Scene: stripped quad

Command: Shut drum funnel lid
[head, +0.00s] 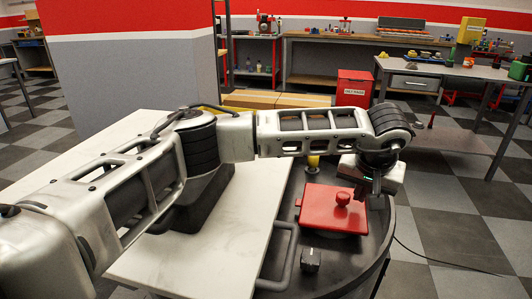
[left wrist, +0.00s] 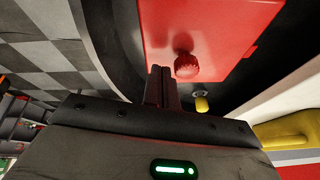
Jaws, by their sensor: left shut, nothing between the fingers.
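The red funnel lid (head: 333,212) lies low over the funnel on the black drum top (head: 290,207), with a round red knob on it. From the head view I cannot tell whether it is fully flat. The lid (left wrist: 208,30) and its knob (left wrist: 187,65) also show in the left wrist view. My left gripper (head: 368,193) is at the lid's right side, fingers pointing down. In the left wrist view its fingers (left wrist: 162,85) are together and empty, close beside the knob. I cannot tell whether they touch the lid. My right gripper is not in view.
A white board (head: 215,262) lies left of the lid, next to a grey handle (head: 284,255). A small dark block (head: 311,260) sits in front of the lid. A yellow fitting (head: 313,162) stands behind it. A red bin (head: 353,88) and benches are farther back.

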